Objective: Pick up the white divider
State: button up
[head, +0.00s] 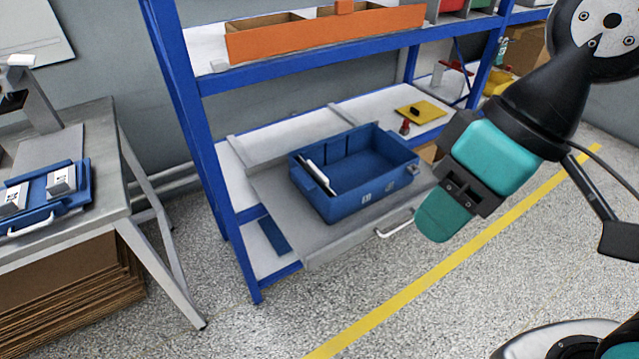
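The white divider (322,178) is a thin pale plate in the left end of the blue bin (362,208). It leans at a slant against the bin's left end, with its upper edge showing; its lower part is hidden inside the bin. My gripper (437,218) is to the right of the bin, over the floor in the picture and apart from the divider. It points down and left. Its fingers are seen from one side and overlap, so the gap between them is not visible.
The bin stands on a grey pull-out tray (325,249) with a white handle (395,229). Blue rack posts (205,150) and an upper shelf with an orange bin (320,35) frame it. A table (105,190) stands left. Open floor lies in front.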

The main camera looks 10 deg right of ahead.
aim_at(322, 182)
jog(key=u, duration=0.3)
jog(key=k, duration=1.05)
jog(key=u, duration=1.75)
jog(key=i, duration=1.6)
jog(key=z, duration=1.25)
jog(key=i, duration=0.6)
jog(key=z, duration=0.65)
jog(key=i, duration=0.55)
